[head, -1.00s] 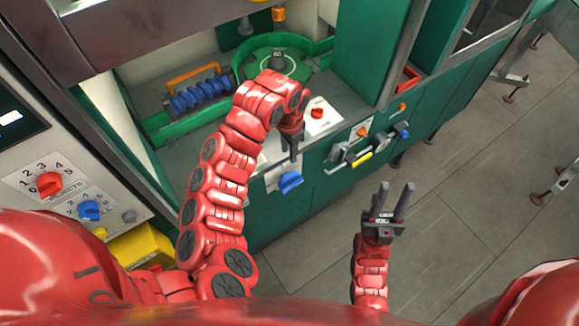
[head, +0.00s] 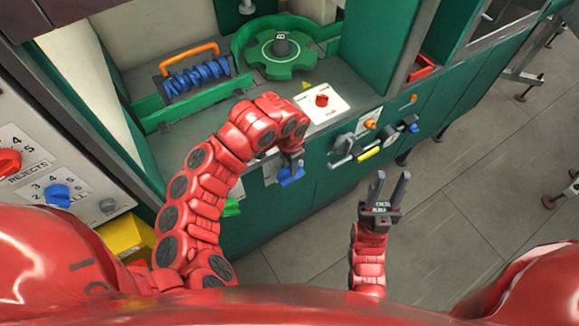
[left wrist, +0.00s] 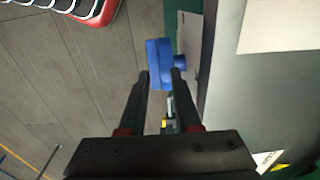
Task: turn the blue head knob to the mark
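A blue knob (head: 290,176) sits on the front face of the green cabinet. My left gripper (head: 289,162) reaches down to it from above, partly covering it. In the left wrist view the blue knob (left wrist: 159,62) lies at the tips of my left gripper's fingers (left wrist: 160,74). The fingers are spread, one on each side of it; I cannot tell whether they touch it. The mark for the knob cannot be made out. My right gripper (head: 390,190) is open and empty over the floor.
A red knob (head: 322,100) is on a white plate on the cabinet top. Levers with a yellow handle (head: 369,153) stick out of the front to the right. Another blue knob (head: 58,195) is on the left panel. Open floor (head: 450,220) lies at right.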

